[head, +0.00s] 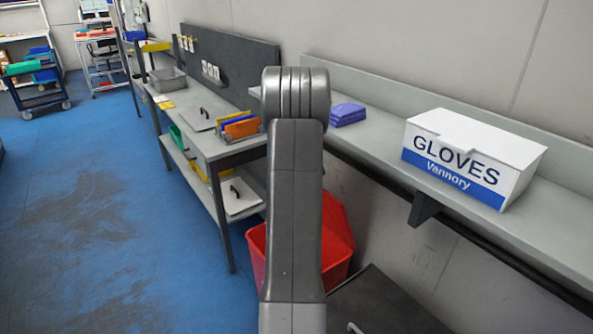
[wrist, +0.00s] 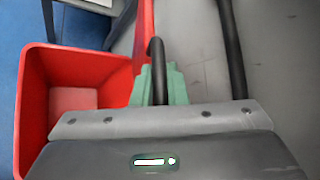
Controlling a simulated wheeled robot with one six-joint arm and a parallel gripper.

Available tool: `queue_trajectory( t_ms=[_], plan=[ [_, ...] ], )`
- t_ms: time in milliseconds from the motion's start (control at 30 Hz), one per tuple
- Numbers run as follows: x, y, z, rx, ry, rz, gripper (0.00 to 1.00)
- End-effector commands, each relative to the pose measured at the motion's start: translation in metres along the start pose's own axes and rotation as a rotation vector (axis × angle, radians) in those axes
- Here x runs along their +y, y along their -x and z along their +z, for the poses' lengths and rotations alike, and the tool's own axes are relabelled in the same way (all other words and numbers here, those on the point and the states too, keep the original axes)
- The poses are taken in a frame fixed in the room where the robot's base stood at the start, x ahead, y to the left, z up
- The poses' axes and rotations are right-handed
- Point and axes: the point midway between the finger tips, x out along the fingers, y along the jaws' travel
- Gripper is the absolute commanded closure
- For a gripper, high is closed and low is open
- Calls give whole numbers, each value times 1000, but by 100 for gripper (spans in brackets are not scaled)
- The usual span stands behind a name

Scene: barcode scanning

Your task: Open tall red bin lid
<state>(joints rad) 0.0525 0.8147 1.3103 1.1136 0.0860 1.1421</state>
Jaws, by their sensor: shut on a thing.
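The red bin (head: 256,250) stands on the floor beyond my arm, which hides its middle in the head view. Its red lid (head: 337,222) is raised and tilted up on the right side. In the wrist view the bin (wrist: 35,105) is open at the left and I see into its empty-looking inside. The lid (wrist: 144,35) shows there as a narrow red strip, nearly edge-on. My gripper (wrist: 158,82), with green fingers, is shut on a black curved handle (wrist: 155,50) beside the lid. The gripper is hidden behind my arm in the head view.
A grey wall shelf (head: 385,150) runs along the right, holding a white GLOVES box (head: 470,155) and a folded purple cloth (head: 347,114). A workbench (head: 215,145) stands close behind the bin. Blue floor (head: 110,240) is clear at the left.

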Motion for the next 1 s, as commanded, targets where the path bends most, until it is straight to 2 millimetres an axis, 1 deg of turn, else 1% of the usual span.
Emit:
queue_trajectory(
  t_ms=[100, 233, 700, 733, 800, 833, 1000],
  plan=[
    [-7, -1, -2, 2, 0, -1, 100],
    [-11, -2, -3, 2, 1, -1, 100],
    [-12, -2, -3, 1, 2, -1, 100],
    [-12, -2, -3, 1, 2, -1, 84],
    [-12, -2, -3, 1, 2, -1, 70],
    [-12, -2, -3, 1, 2, -1, 66],
    [-12, -2, -3, 0, 2, -1, 66]
  ],
)
